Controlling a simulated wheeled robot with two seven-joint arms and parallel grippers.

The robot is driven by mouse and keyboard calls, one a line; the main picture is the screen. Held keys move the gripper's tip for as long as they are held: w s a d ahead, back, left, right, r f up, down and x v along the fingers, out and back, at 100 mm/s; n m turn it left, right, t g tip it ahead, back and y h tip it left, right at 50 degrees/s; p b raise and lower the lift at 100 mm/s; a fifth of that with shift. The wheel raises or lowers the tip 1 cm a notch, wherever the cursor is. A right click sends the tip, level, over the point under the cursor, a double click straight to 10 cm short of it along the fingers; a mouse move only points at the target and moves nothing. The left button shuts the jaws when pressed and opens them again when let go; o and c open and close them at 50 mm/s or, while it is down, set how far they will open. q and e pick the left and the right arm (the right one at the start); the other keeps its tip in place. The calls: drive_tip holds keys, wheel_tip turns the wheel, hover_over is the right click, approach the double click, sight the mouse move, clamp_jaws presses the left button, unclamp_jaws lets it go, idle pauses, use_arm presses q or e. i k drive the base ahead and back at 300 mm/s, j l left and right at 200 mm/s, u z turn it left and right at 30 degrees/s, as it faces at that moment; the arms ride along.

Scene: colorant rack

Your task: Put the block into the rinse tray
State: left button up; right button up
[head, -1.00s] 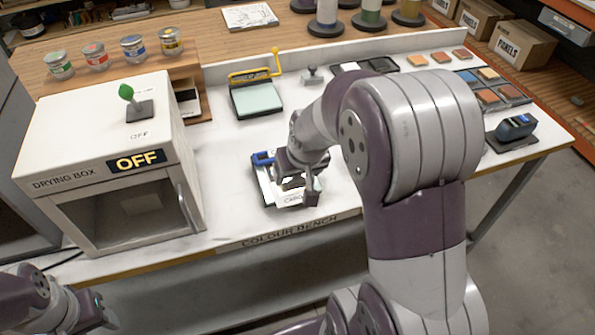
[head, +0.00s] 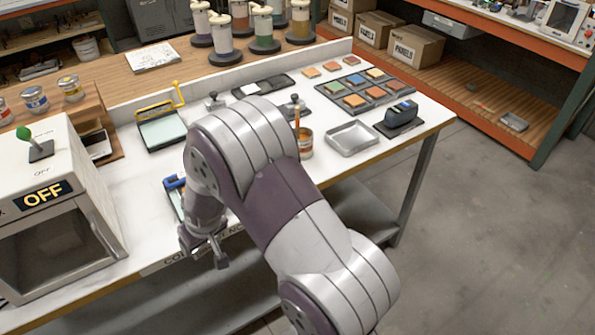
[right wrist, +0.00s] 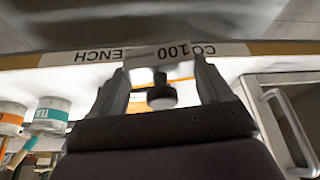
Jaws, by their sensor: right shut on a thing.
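In the right wrist view my right gripper (right wrist: 160,82) is shut on a small pale block with a round dark knob (right wrist: 161,97); this block is hard to make out in the head view. The shallow metal tray (head: 352,139), which looks like the rinse tray, lies empty on the right part of the bench. It is well apart from the gripper. My left gripper is out of view.
A can with a brush (head: 305,145) stands just left of the tray, and a dark blue-topped device (head: 400,116) just right of it. Colour pans (head: 352,88) lie behind. The drying box (head: 62,235) stands at the left. My right arm covers the middle bench.

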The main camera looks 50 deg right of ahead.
sight(351, 139)
drive_tip(key=k+l+u, duration=0.1)
drive_tip(key=l, duration=0.35)
drive_tip(key=k+l, duration=0.15)
drive_tip(key=l, duration=0.3)
drive_tip(key=k+l+u, duration=0.15)
drive_tip(key=l, duration=0.3)
drive_tip(key=k+l+u, duration=0.1)
drive_tip(key=l, duration=0.35)
drive_tip(key=k+l+u, duration=0.1)
drive_tip(key=l, duration=0.3)
drive_tip(key=k+l, duration=0.25)
drive_tip(key=l, duration=0.15)
drive_tip(key=k+l+u, duration=0.15)
drive_tip(key=l, duration=0.25)
